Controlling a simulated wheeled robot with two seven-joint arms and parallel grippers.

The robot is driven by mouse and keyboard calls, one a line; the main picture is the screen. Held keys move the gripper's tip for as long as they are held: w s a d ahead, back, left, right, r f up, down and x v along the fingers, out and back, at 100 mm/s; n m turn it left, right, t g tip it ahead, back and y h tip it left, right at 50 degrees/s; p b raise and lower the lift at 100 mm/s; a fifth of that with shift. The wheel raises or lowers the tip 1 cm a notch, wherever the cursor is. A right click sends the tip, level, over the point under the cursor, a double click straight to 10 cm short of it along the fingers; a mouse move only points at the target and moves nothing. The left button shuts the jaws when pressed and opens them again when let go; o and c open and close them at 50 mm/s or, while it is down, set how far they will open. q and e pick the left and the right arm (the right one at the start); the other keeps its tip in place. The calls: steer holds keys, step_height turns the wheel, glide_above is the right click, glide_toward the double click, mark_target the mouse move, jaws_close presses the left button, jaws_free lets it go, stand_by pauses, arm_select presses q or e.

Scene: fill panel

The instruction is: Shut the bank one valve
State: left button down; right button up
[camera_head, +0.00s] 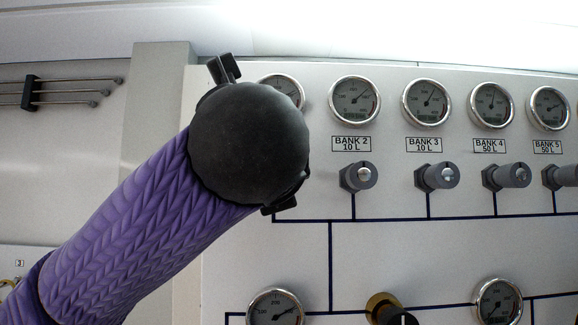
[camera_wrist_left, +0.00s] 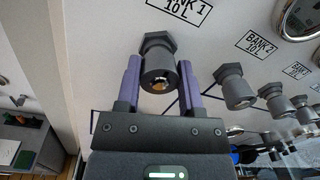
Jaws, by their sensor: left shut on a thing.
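The bank one valve (camera_wrist_left: 158,50) is a grey knob with a hex base, under the "BANK 1 10 L" label (camera_wrist_left: 180,8) in the left wrist view. My left gripper (camera_wrist_left: 160,72) has its two purple fingers on either side of this knob and is shut on it. In the head view my purple left arm and its black round wrist cover the bank one valve and most of the gripper. The bank 1 gauge (camera_head: 283,90) is partly hidden behind the wrist. My right gripper is in neither view.
The bank 2 valve (camera_head: 358,177), bank 3 valve (camera_head: 437,177) and bank 4 valve (camera_head: 506,177) stick out to the right, under their gauges. A brass fitting (camera_head: 385,307) sits lower on the panel (camera_head: 290,265). Thin rods (camera_head: 70,92) are on the left wall.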

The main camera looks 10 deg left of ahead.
arm_select(q)
steer(key=shift+f+m, duration=0.15)
steer(key=shift+m, duration=0.15)
stand_by(0.4)
steer(key=shift+c, duration=1.2)
jaws_free()
steer(key=b+v, duration=0.5)
steer(key=v, duration=0.4)
steer(key=shift+s, duration=0.4)
steer(key=shift+d, duration=0.1)
